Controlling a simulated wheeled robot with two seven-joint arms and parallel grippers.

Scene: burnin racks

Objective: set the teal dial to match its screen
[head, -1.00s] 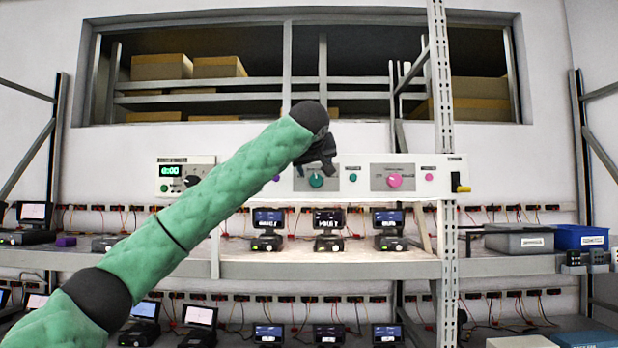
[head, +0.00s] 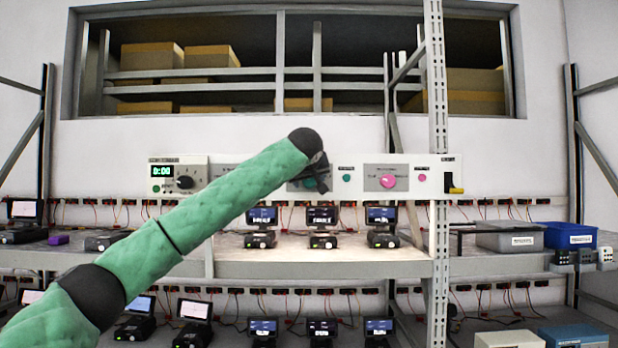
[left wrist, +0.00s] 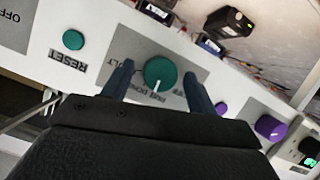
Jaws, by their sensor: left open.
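The teal dial (left wrist: 160,74) is a round knob with a white pointer line on a grey plate of the long white panel (left wrist: 222,78). In the left wrist view it sits between the two open fingers of my left gripper (left wrist: 160,85), with a gap on both sides; contact does not show. In the head view my left gripper (head: 318,172) is in front of the panel and hides most of the dial. A small lit screen (head: 162,171) reading 0:00 is at the panel's left end. No screen clearly belonging to the teal dial can be made out. My right gripper is not in view.
A teal reset button (left wrist: 73,40) and a purple knob (left wrist: 270,128) flank the dial. A pink dial (head: 388,182) is further right on the panel. Below, a shelf (head: 330,262) holds several small devices with screens. A perforated rack post (head: 437,130) stands right of centre.

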